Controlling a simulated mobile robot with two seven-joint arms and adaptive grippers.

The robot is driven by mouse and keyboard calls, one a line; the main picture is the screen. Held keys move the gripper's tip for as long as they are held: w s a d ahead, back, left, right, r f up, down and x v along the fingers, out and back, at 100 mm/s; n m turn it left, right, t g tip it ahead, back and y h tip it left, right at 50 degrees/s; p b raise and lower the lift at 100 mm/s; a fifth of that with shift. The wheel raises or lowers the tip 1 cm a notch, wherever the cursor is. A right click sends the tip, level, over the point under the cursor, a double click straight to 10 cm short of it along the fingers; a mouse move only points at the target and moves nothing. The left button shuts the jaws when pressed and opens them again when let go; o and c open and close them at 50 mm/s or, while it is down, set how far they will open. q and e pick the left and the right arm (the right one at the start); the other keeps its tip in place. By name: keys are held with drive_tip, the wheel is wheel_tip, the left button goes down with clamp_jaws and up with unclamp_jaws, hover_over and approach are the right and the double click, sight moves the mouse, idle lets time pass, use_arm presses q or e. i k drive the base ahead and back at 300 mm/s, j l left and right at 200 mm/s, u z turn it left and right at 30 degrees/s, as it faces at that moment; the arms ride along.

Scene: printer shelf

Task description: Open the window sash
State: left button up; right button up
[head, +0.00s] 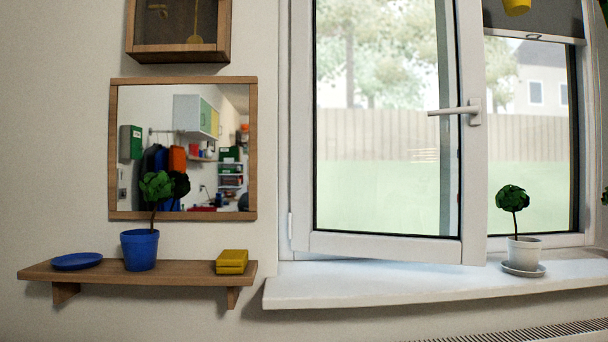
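The window sash (388,243) has a white frame and a large glass pane, hinged on its left side. It stands ajar, its right edge swung out from the window frame (541,240) into the room. The white handle (455,111) sits on the sash's right stile and points horizontally to the left. Neither of my grippers shows in the head view.
A white windowsill (400,282) runs below, with a small plant in a white pot (524,252) at its right. On the left, a wooden shelf (190,273) holds a blue plate (77,261), a blue potted plant (140,250) and a yellow box (232,262). A mirror (183,214) hangs above.

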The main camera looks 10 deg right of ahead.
sight(469, 248)
drive_tip(key=k+l, duration=0.1)
drive_tip(key=l, duration=0.45)
drive_tip(key=k+l, duration=0.1)
drive_tip(key=l, duration=0.4)
drive_tip(key=k+l, duration=0.15)
drive_tip(key=l, duration=0.4)
drive_tip(key=k+l+z, duration=0.1)
drive_tip(key=l, duration=0.4)
drive_tip(key=k+l, duration=0.1)
drive_tip(key=l, duration=0.45)
